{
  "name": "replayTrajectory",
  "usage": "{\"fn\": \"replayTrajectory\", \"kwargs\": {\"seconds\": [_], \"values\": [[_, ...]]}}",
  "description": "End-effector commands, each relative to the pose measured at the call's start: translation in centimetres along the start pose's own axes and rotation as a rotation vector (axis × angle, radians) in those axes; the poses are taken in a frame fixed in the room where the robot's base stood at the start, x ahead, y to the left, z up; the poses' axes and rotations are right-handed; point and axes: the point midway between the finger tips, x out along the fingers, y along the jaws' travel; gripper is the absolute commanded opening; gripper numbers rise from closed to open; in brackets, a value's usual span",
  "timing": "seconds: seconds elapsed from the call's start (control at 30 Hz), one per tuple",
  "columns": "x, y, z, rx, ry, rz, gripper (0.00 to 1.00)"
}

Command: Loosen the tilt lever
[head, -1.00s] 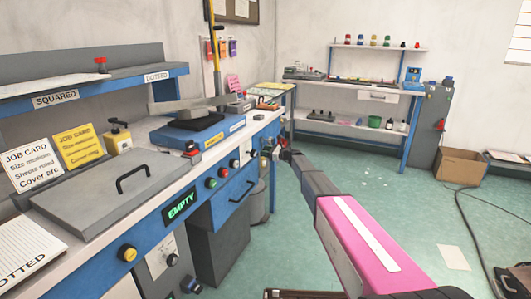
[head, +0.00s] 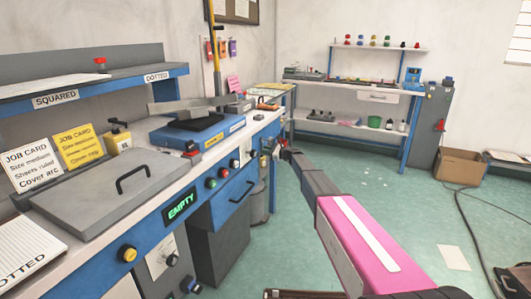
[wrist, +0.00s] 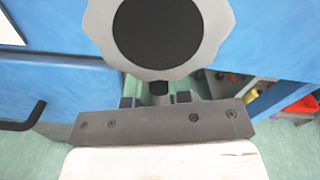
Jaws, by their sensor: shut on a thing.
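My gripper (head: 273,150) is at the front of the bench at its far end, beside the knobs there. In the wrist view a large grey lobed knob (wrist: 205,22) with a black centre fills the top middle. A short dark stem (wrist: 158,88) shows under it. My gripper (wrist: 157,100) is shut at this knob and stem. The knob hides most of the fingertips, so the exact contact does not show. No separate lever marked as the tilt lever can be made out.
The blue bench front (head: 150,232) carries several buttons and a green EMPTY display (head: 180,205). A drawer handle (wrist: 22,118) sticks out at the left of the wrist view. A shelf bench (head: 350,86) and a cardboard box (head: 460,165) stand farther back.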

Motion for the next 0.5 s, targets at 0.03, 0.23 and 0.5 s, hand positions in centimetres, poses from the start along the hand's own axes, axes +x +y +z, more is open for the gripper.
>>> {"fn": "replayTrajectory", "kwargs": {"seconds": [0.03,0.23,0.5], "values": [[-0.1,-0.1,-0.1,-0.039,0.0,0.006,0.0],[-0.1,-1.3,-0.2,-0.216,0.0,0.007,0.0],[-0.1,-2.9,0.1,-0.473,0.0,0.008,0.0]]}}
